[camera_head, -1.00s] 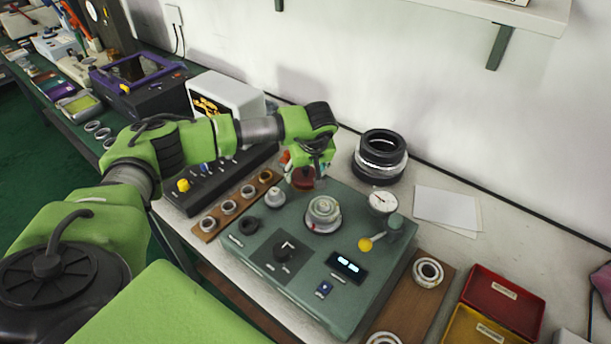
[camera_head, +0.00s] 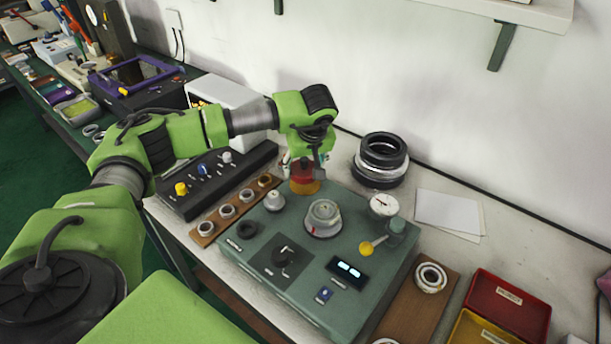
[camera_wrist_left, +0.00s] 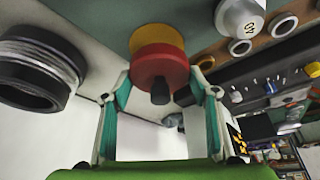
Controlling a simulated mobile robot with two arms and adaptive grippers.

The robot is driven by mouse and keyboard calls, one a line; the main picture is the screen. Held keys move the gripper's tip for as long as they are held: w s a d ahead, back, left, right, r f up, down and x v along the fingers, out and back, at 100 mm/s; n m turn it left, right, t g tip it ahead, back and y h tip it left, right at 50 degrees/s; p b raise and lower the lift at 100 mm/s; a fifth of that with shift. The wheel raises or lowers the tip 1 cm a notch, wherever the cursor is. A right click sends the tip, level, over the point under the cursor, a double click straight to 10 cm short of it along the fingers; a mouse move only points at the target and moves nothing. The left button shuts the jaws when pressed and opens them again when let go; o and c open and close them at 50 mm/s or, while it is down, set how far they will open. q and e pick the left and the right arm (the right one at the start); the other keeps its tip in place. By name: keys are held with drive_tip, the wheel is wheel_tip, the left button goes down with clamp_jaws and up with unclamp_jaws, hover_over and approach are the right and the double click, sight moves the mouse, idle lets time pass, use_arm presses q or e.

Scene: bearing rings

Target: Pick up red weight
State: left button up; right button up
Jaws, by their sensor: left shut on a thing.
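The red weight (camera_head: 302,173) is a round red disc with a dark knob, at the far left corner of the grey-green device (camera_head: 350,285). In the left wrist view the red weight (camera_wrist_left: 160,72) lies between my teal fingertips. A yellow-orange disc (camera_head: 305,187) shows just under it, and also behind it in the wrist view (camera_wrist_left: 157,37). I cannot tell whether the two discs touch. My left gripper (camera_head: 305,163) points down and is shut on the red weight; its fingers are partly hidden in the head view. My right gripper is not in view.
Black rings (camera_head: 381,158) are stacked right of the gripper. A silver weight (camera_head: 274,201), a central spindle (camera_head: 323,217) and a dial gauge (camera_head: 383,205) stand on the device. A black control box (camera_head: 215,180) lies left. White paper (camera_head: 448,211) and a red bin (camera_head: 507,306) are right.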

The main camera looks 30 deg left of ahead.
use_arm(q)
drive_tip(key=s+r+b, duration=0.3)
drive_tip(key=s+r, duration=0.7)
drive_tip(key=s, duration=0.3)
wheel_tip(320, 180, up, 6)
drive_tip(key=p, duration=0.4)
drive_tip(key=shift+s+a, duration=0.15)
drive_tip(key=shift+a, duration=0.05)
